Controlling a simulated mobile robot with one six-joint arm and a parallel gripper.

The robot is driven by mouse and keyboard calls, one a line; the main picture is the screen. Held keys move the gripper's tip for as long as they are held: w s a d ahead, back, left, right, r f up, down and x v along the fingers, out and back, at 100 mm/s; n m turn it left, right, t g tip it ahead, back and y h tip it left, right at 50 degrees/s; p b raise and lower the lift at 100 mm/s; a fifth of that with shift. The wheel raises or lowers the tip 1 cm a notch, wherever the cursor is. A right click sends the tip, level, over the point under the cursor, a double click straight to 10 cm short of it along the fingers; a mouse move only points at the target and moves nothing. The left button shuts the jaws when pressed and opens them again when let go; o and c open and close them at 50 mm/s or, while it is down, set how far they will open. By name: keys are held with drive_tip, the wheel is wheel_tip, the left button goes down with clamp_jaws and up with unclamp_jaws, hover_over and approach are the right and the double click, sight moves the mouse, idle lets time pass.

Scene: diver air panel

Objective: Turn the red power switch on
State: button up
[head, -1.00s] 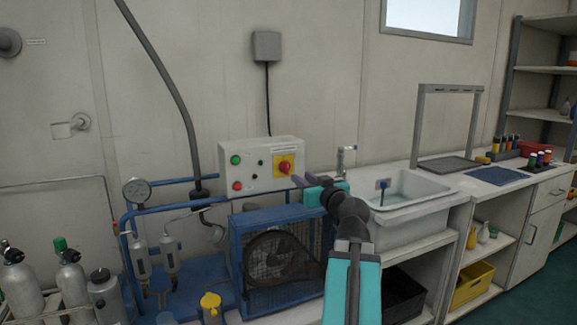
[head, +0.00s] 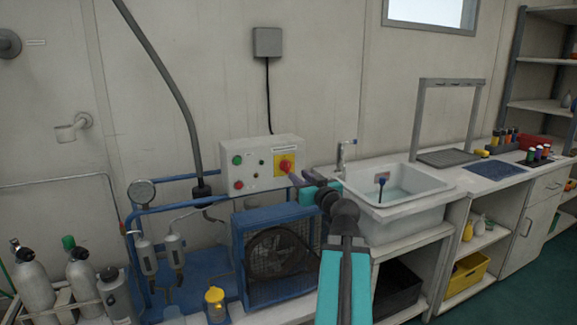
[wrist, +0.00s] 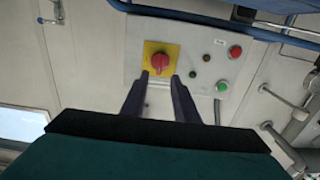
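The red power switch (head: 285,165) is a red rotary knob on a yellow square plate, at the right of a white control box. It also shows in the wrist view (wrist: 159,62), just beyond my fingertips and between their lines. My gripper (head: 293,179) is in front of the box, just to the right of and below the knob in the head view. In the wrist view its two dark fingers (wrist: 159,78) are apart with nothing between them. I cannot tell whether the fingertips touch the plate.
The white box (head: 261,178) also bears a green button (head: 237,160), a red button (head: 239,184) and small dark ones. Below it stand a blue-framed fan (head: 277,252) and blue pipes. A sink (head: 410,185) lies to the right, and gas cylinders (head: 32,275) stand at left.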

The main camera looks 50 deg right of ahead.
sight(288, 167)
drive_tip(key=shift+p+x, duration=0.45)
drive_tip(key=shift+x, duration=3.55)
clamp_jaws()
drive_tip(key=shift+s+a+f, duration=0.1)
drive_tip(key=shift+a, duration=0.35)
drive_tip(key=shift+d, duration=0.3)
